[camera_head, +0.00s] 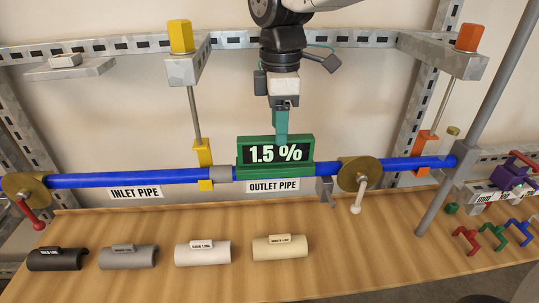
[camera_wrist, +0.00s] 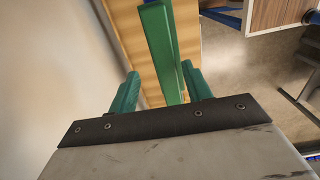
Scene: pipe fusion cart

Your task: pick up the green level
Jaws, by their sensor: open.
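The green level (camera_head: 276,168) sits on the blue pipe, above the outlet pipe label, with its display reading 1.5 %. My gripper (camera_head: 280,134) is directly over the level, pointing down, with its green fingers at the level's top edge. In the wrist view, the level (camera_wrist: 158,38) shows as a long green body between and beyond the two open fingers of my gripper (camera_wrist: 160,72). The jaws are apart on either side of it. I cannot tell whether a finger touches it.
The blue pipe (camera_head: 120,179) runs across above a wooden table (camera_head: 200,284). Brass discs (camera_head: 358,173) with handles stand along it. Yellow (camera_head: 203,160) and orange (camera_head: 425,146) clamps hold it. Several labelled half-pipes (camera_head: 203,252) lie in front. A grey post (camera_head: 480,125) and coloured handles (camera_head: 493,236) are at right.

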